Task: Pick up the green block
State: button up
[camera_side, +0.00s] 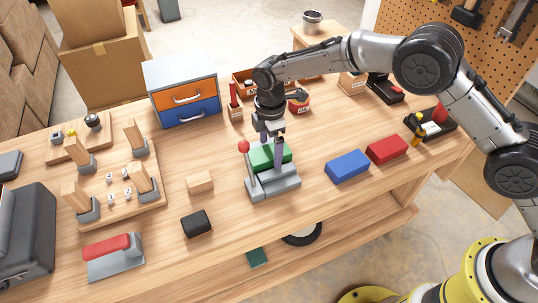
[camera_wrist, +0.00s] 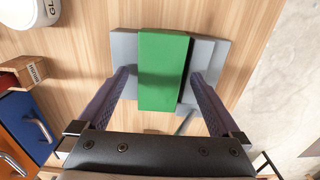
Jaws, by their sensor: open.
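The green block (camera_side: 259,157) lies on a grey fixture (camera_side: 275,189) that has a red-knobbed lever (camera_side: 244,147). In the wrist view the green block (camera_wrist: 163,70) is upright in the picture, with the grey fixture (camera_wrist: 208,52) showing on both sides. My gripper (camera_side: 270,156) is over the block, pointing down. Its two purple fingers are spread, one on each side of the block in the wrist view (camera_wrist: 159,76). Contact cannot be made out.
A blue block (camera_side: 347,166) and a red block (camera_side: 387,149) lie to the right. A wooden block (camera_side: 200,182) and a black block (camera_side: 196,223) lie to the left. A drawer cabinet (camera_side: 182,90) stands behind. Bare tabletop lies around the fixture.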

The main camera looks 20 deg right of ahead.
jog(key=shift+f, duration=0.2)
jog(key=c, duration=1.5)
jog(key=shift+r, duration=0.1)
